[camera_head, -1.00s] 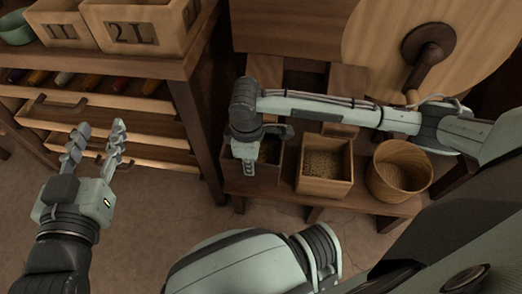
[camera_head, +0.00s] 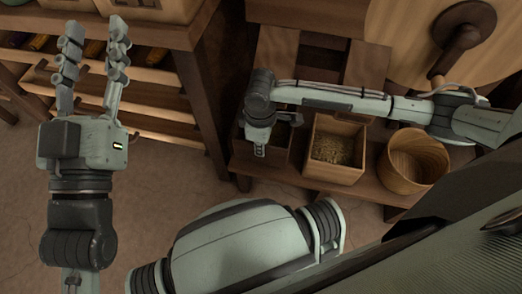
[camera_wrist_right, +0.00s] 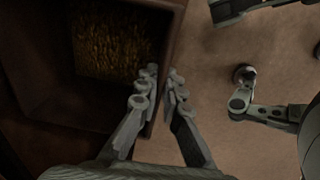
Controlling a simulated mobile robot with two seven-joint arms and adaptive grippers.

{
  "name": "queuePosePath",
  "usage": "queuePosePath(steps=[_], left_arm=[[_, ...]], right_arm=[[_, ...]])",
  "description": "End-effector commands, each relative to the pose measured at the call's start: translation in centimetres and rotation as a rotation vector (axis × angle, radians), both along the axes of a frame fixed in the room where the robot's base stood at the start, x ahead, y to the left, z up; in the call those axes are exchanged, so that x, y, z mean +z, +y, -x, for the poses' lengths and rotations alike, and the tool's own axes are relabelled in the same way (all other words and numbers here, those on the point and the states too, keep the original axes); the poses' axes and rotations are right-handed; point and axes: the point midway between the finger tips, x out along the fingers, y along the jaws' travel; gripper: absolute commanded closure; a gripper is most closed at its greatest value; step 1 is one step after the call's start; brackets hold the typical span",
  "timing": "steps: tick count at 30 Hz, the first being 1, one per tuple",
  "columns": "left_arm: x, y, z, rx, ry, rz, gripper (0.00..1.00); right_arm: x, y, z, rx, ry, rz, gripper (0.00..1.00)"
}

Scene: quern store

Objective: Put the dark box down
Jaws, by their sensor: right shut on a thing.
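The dark box (camera_head: 279,153) is an open wooden box at the left end of the low bench, left of the light grain box. In the right wrist view the dark box (camera_wrist_right: 165,45) fills the left side, with golden grain lying inside. My right gripper (camera_head: 258,150) is above its near side. In the right wrist view its fingers (camera_wrist_right: 159,88) are closed on the box's wall, one on each side. The arm hides part of the box in the head view, so I cannot tell whether its base touches the bench. My left gripper (camera_head: 92,42) is open and empty.
The low bench (camera_head: 310,183) also carries a light wooden grain box (camera_head: 336,150) and a round wooden tub (camera_head: 413,160). A large wooden disc with a crank (camera_head: 465,30) stands behind. A drawer rack (camera_head: 150,32) is at left, near my left gripper. Floor between is clear.

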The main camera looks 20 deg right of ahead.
Motion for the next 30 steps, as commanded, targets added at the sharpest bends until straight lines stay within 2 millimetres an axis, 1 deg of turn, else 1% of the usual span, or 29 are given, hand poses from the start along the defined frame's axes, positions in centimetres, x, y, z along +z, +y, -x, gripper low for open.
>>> queuePosePath(steps=[1,3,5,9,17,18,23,30], left_arm=[[0.3,0.0,0.2,0.0,-0.036,0.015,0.6],[0.9,0.3,0.3,0.005,-0.078,0.029,0.6],[1.4,0.4,0.4,0.006,-0.103,0.036,0.6],[1.8,0.5,0.5,0.008,-0.121,0.042,0.6],[1.7,0.4,0.5,0.008,-0.111,0.039,0.6],[1.6,0.4,0.4,0.008,-0.106,0.037,0.6],[1.6,0.4,0.4,0.007,-0.105,0.038,0.6],[1.6,0.4,0.4,0.007,-0.105,0.038,0.6]], right_arm=[[-1.1,0.0,0.0,0.0,0.0,0.0,1.0],[-2.0,0.0,-0.1,-0.001,-0.001,0.001,1.0],[-2.5,0.0,-0.1,-0.001,-0.001,0.0,1.0],[-2.6,0.0,-0.1,0.0,-0.002,-0.001,1.0],[-2.8,0.0,0.0,-0.001,-0.001,0.0,1.0],[-3.0,0.0,0.0,-0.001,0.001,-0.001,0.92],[-3.0,0.0,0.0,-0.001,0.0,0.0,0.73],[-3.0,0.0,0.0,-0.001,0.0,0.0,0.73]])
